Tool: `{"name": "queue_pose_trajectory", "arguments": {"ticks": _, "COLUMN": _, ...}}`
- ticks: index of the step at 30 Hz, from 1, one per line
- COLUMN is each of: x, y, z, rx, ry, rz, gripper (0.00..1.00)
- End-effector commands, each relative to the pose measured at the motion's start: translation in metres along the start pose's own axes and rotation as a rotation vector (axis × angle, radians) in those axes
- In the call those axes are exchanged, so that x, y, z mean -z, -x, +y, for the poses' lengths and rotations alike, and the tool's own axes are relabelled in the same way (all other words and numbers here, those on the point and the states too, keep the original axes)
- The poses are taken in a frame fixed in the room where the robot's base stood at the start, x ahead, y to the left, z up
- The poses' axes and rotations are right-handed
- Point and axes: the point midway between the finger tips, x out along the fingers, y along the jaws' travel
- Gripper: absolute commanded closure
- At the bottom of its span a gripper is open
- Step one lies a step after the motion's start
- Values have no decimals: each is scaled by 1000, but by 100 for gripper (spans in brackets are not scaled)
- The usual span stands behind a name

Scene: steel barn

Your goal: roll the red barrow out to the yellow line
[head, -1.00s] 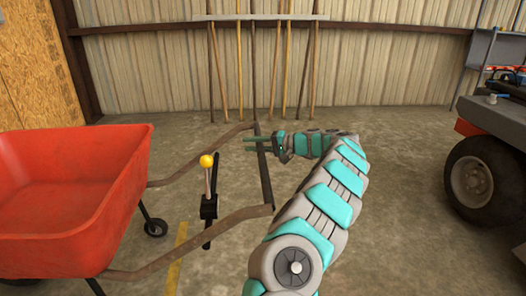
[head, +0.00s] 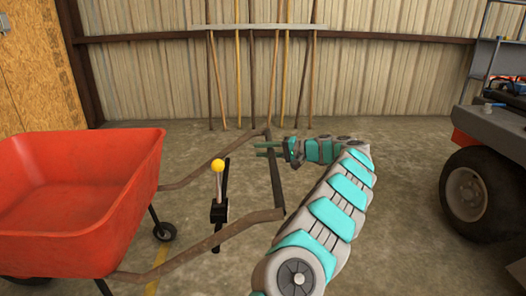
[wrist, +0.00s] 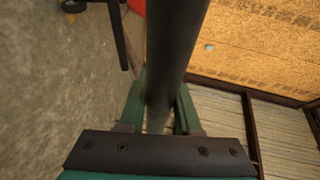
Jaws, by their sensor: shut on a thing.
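In the wrist view the crossbar (wrist: 178,45) runs between both fingers. The yellow line (head: 158,260) shows on the floor beneath the barrow, beside a small black wheel (head: 163,232).
A vehicle with a large black tyre (head: 477,195) stands at the right. Long wooden-handled tools (head: 275,75) lean on a rack at the back wall. A plywood panel (head: 30,70) is at the far left. Bare concrete floor lies between the handles and the vehicle.

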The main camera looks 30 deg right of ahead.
Motion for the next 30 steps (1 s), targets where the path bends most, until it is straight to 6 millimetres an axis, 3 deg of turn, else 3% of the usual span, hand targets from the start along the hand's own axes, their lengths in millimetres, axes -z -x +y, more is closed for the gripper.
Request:
{"name": "queue_pose_trajectory", "arguments": {"ticks": 2, "x": 0, "y": 0, "z": 2, "rx": -2, "ry": -2, "rz": 1, "gripper": 100}}
{"name": "queue_pose_trajectory", "arguments": {"ticks": 3, "x": 0, "y": 0, "z": 2, "rx": -2, "ry": -1, "rz": 1, "gripper": 64}}
{"name": "queue_pose_trajectory", "arguments": {"ticks": 10, "x": 0, "y": 0, "z": 1, "rx": -1, "ry": -1, "rz": 0, "gripper": 39}}
{"name": "queue_pose_trajectory", "arguments": {"ticks": 22, "x": 0, "y": 6, "z": 0, "rx": 0, "ry": 0, "rz": 1, "gripper": 38}}
{"name": "queue_pose_trajectory", "arguments": {"ticks": 30, "x": 2, "y": 43, "z": 0, "rx": -1, "ry": 0, "rz": 5, "gripper": 38}}
